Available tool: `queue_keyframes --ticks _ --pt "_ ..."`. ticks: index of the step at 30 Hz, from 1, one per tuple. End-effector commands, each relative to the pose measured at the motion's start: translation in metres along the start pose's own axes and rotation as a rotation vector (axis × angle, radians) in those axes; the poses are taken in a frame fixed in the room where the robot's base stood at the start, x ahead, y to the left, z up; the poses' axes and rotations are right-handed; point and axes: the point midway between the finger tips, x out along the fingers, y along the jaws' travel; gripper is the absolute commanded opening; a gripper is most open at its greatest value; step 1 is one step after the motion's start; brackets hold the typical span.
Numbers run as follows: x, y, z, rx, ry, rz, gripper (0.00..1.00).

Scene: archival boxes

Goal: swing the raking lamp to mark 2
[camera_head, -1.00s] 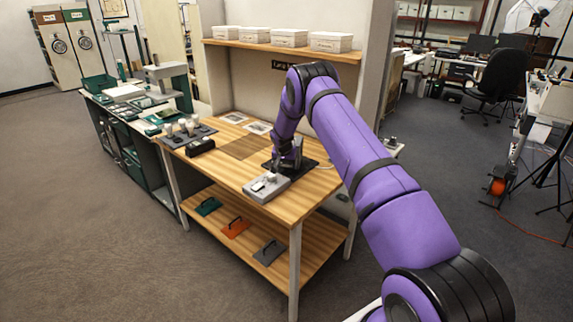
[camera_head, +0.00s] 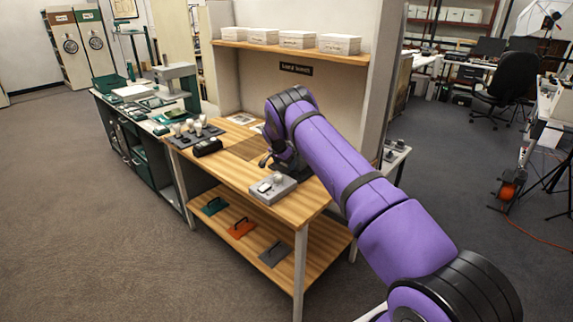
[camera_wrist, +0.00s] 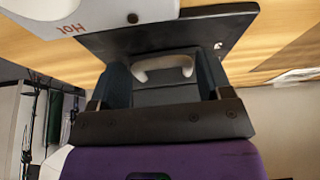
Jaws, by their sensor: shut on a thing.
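My gripper (camera_head: 272,160) is low over the wooden workbench (camera_head: 225,172), behind a grey box with a pale knob (camera_head: 272,187). In the wrist view my gripper (camera_wrist: 164,78) has its dark fingers on either side of a pale curved handle (camera_wrist: 162,64), and it is shut on that handle. A dark flat plate (camera_wrist: 130,40) lies beyond the fingers. A white surface lettered "HOT" (camera_wrist: 75,28) is at upper left. My arm hides most of the lamp in the head view, and I cannot read any mark 2.
A dark tray with pale upright pieces (camera_head: 190,134) and a black object (camera_head: 207,147) stand at the bench's left. Teal, orange and grey handled pieces (camera_head: 241,228) lie on the lower shelf. White boxes (camera_head: 297,39) line the upper shelf.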

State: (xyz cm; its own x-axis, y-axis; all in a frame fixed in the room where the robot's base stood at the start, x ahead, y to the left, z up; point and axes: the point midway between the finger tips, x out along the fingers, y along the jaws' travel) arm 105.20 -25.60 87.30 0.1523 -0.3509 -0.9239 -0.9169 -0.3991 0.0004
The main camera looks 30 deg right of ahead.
Motion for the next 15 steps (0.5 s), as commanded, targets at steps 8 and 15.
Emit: queue_keyframes --ticks 8,15 --pt "-0.0001 -0.0052 -0.0004 0.048 0.001 0.018 0.30" --pt "-0.0003 -0.0064 -0.0003 0.058 0.001 0.022 0.30"
